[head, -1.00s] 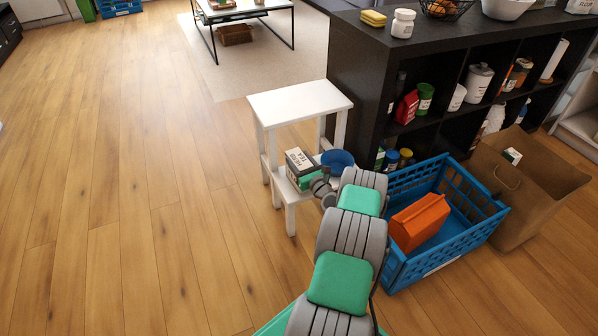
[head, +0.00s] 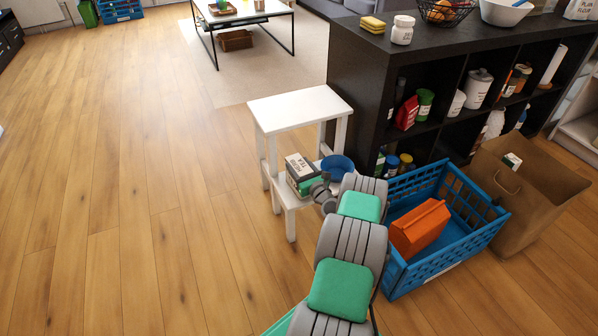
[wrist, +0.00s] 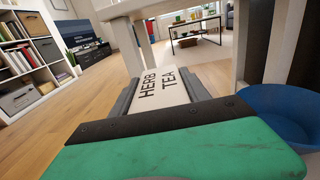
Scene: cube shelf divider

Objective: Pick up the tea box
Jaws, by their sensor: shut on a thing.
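In the wrist view the tea box (wrist: 163,87), lettered "HERB TEA", lies between the two jaws. My gripper (head: 319,186) reaches it from the front right and is shut on it. In the wrist view my gripper (wrist: 164,90) has a jaw against each side of the box. The box's underside is hidden, so I cannot tell whether it touches the step.
A blue bowl (head: 338,164) stands on the step just right of the box. A blue crate (head: 452,255) with an orange carton (head: 420,228) stands right of my arm. A paper bag (head: 530,190) and black shelf (head: 362,85) lie beyond. The floor at left is clear.

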